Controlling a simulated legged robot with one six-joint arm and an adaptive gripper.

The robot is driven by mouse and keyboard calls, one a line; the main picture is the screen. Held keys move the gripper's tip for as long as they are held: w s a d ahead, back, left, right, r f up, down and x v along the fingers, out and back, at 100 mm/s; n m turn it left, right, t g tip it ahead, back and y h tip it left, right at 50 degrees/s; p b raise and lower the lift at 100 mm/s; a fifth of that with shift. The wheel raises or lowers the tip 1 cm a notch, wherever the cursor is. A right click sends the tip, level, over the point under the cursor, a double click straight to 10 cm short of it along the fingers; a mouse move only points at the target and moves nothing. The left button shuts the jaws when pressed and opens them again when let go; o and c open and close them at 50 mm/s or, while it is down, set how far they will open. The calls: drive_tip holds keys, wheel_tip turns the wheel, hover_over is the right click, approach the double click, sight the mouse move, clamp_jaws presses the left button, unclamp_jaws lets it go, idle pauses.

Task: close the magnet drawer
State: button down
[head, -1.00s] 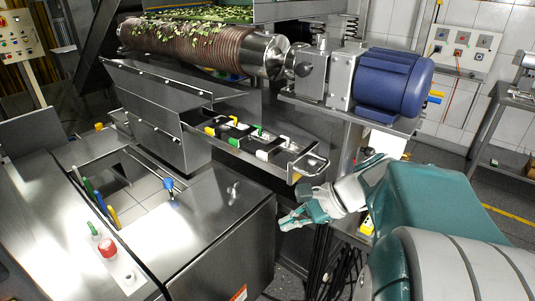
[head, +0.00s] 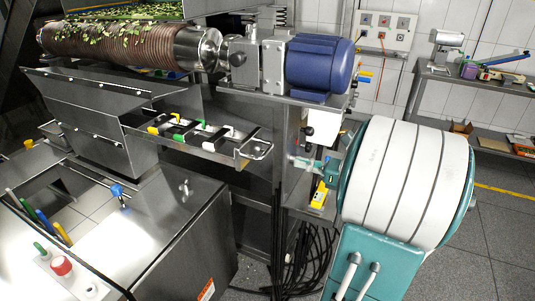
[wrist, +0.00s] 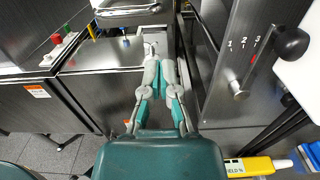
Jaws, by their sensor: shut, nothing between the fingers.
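The magnet drawer (head: 190,145) stands pulled out from the steel housing beneath the ribbed roller. Its looped handle (head: 256,151) is at the right end, and dark bars with yellow, green and white blocks lie in it. In the wrist view the drawer's metal end (wrist: 128,14) shows at the top edge, cut off. My gripper (wrist: 160,62) is shut and empty, its fingertips together below and right of that end, apart from it as far as I can tell. In the head view my arm largely hides the gripper, to the right of the handle.
A blue motor (head: 320,65) sits above and right of the drawer. A panel numbered 1 to 3 with a black knob (wrist: 291,41) stands close right of my gripper. A yellow meter (wrist: 250,166) is below it. Black cables (head: 305,250) hang under the motor stand.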

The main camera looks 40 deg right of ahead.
sight(266, 154)
drive_tip(key=x, duration=0.9)
drive_tip(key=shift+a, duration=0.2)
drive_tip(key=shift+w+a, duration=0.1)
drive_tip(key=x, duration=3.2)
drive_tip(key=shift+w, duration=0.2)
drive_tip(key=shift+a+r, duration=0.1)
drive_tip(key=shift+a, duration=0.05)
drive_tip(key=shift+s, duration=0.1)
